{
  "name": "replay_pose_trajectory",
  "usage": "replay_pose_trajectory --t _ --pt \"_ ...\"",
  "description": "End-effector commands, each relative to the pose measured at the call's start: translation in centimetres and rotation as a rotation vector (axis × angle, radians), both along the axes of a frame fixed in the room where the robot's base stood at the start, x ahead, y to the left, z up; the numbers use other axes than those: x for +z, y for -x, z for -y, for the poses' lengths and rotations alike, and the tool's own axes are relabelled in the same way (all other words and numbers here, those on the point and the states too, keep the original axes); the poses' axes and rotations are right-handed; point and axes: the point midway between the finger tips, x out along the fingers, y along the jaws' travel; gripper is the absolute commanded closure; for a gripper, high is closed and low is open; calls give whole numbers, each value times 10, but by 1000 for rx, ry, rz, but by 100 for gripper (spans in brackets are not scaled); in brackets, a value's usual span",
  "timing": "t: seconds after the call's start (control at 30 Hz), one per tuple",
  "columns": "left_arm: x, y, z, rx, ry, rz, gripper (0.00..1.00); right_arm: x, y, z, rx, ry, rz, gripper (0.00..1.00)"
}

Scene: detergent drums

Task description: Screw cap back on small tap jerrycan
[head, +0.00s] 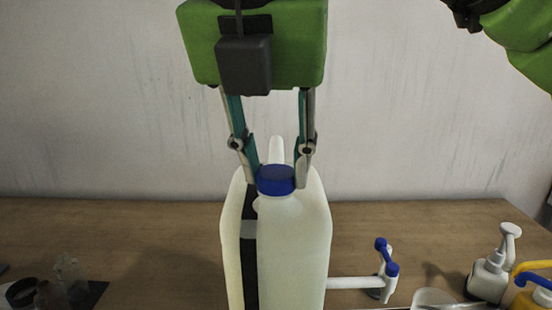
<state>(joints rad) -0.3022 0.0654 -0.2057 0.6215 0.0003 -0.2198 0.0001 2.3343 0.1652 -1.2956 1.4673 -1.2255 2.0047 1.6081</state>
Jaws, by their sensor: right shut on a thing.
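The pale jerrycan (294,248) stands upright on the table in the middle of the head view, with a white tap (352,283) sticking out to its right and a blue tap handle (386,257). A blue cap (276,174) sits at the top of its neck, looking level. My right gripper (278,184) reaches down from above, one finger on each side of the cap, and is shut on it. The thread under the cap is hidden, so I cannot tell how tightly it sits.
A white pump bottle (488,279) and a yellow-topped container (541,297) stand at the front right, near a white tub (433,298). Clear glassware (70,276) stands at the front left. The wooden table (120,235) is bare towards the wall.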

Motion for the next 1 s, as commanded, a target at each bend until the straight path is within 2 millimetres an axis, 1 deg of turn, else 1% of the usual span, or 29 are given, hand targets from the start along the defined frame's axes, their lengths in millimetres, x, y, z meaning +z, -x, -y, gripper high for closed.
replay_pose_trajectory --t 0.03,0.1,0.27,0.3,0.33,0.37,0.6,0.63,0.67,0.7,0.87,1.0 --pt "1 -1 -3 -1 -4 0 60 -3 1 -1 -52 11 -7 98" --pt "6 -1 -5 0 -6 -1 60 -1 1 -1 -149 13 -6 98" --pt "14 -4 -20 3 -23 2 60 -1 0 -2 -341 12 -7 98" --pt "12 -4 -21 4 -26 3 60 -4 0 -2 -342 9 -9 63" --pt "11 -4 -22 4 -27 3 60 -4 0 -2 -340 8 -9 55" --pt "11 -4 -23 4 -27 3 60 -4 0 -2 -338 7 -9 51" --pt "11 -3 -20 2 -24 2 60 -2 0 -2 -337 4 -5 51" --pt "11 -3 -19 2 -23 2 60 -2 0 -2 -337 4 -5 46" --pt "11 -3 -18 2 -21 2 60 -2 0 -2 -336 3 -5 38" --pt "11 -3 -16 1 -19 2 60 -2 -1 -2 -336 3 -5 37" --pt "12 -2 -9 -1 -11 1 60 -1 -1 -2 -336 3 -4 37" --pt "12 -2 -8 -2 -10 2 60 -1 -1 -2 -336 2 -3 37"
